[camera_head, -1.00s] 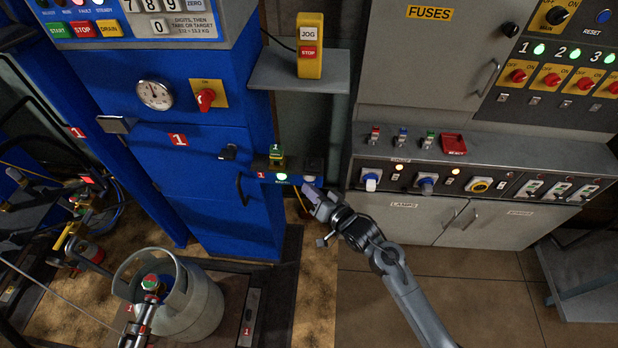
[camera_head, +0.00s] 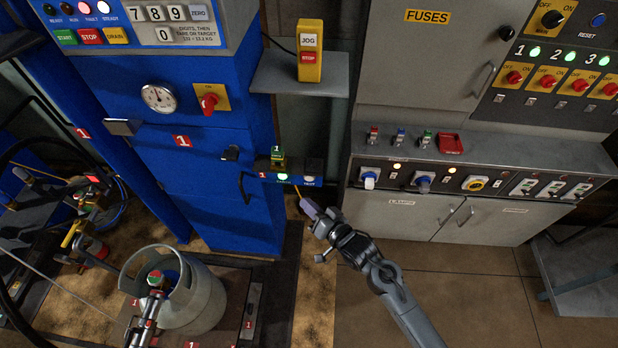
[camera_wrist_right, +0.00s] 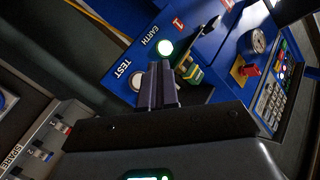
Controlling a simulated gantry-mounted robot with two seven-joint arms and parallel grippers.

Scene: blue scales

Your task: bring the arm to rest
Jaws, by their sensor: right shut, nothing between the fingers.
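My right gripper (camera_head: 309,209) is shut and empty, in front of and below the small blue box (camera_head: 297,181) with the lit green lamp (camera_head: 283,176). A gap of floor shows between its fingertips and that box in the head view. In the right wrist view my right gripper (camera_wrist_right: 157,86) has its two dark fingers together. Beyond them are the lit lamp (camera_wrist_right: 165,47) beside the word EARTH and a pale round button (camera_wrist_right: 137,81) beside the word TEST.
The blue scales cabinet (camera_head: 215,190) stands left of my right arm, and a grey switch cabinet (camera_head: 400,215) stands behind it. A grey gas cylinder (camera_head: 195,297) stands on a platform at lower left. A shelf (camera_head: 280,75) holds a yellow JOG/STOP box (camera_head: 309,50). Floor at lower right is clear.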

